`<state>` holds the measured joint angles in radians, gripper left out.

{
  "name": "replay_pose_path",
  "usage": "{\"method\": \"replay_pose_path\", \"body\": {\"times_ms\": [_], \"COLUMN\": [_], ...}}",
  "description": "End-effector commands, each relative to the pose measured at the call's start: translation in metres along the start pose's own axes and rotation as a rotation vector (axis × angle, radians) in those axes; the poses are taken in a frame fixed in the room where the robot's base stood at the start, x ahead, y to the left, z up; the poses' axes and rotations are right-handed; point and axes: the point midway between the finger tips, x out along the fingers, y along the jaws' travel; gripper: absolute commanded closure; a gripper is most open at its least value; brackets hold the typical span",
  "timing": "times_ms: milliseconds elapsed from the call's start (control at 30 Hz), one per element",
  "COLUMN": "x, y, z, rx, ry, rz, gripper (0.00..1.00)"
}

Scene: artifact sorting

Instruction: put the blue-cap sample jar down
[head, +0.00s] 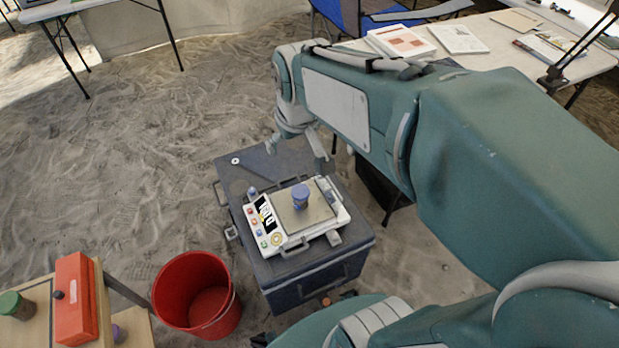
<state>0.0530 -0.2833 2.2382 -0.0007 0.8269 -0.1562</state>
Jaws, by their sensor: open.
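The blue-cap sample jar (300,196) stands upright on the square plate of a white scale (284,239). The scale sits on top of a dark grey case (305,272). My gripper (312,151) is open and empty, above the far edge of the case. It is apart from the jar, on the far side of it. My arm reaches in from the right, and part of the gripper's far side is hard to make out.
A red bucket (197,294) stands on the sand left of the case. At the lower left, a wooden table holds a red box (76,297) and a green-lidded jar (15,305). A white table (485,62) with papers and a blue chair (346,15) are at the back.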

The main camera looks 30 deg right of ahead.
Motion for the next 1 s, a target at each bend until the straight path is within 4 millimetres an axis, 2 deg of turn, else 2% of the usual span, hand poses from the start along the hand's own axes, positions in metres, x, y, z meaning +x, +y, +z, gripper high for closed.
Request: {"method": "replay_pose_path", "body": {"times_ms": [33, 200, 433, 600, 1000], "x": [-0.011, -0.038, -0.054, -0.056, -0.056], "y": [-0.004, -0.016, -0.026, -0.029, -0.029], "z": [0.011, 0.05, 0.093, 0.103, 0.103], "rx": [0.01, 0.051, 0.097, 0.109, 0.108], "ry": [0.02, 0.071, 0.122, 0.133, 0.133], "rz": [0.0, -0.002, -0.01, -0.012, -0.012], "gripper": [0.0, 0.0, 0.0, 0.0, 0.0]}}
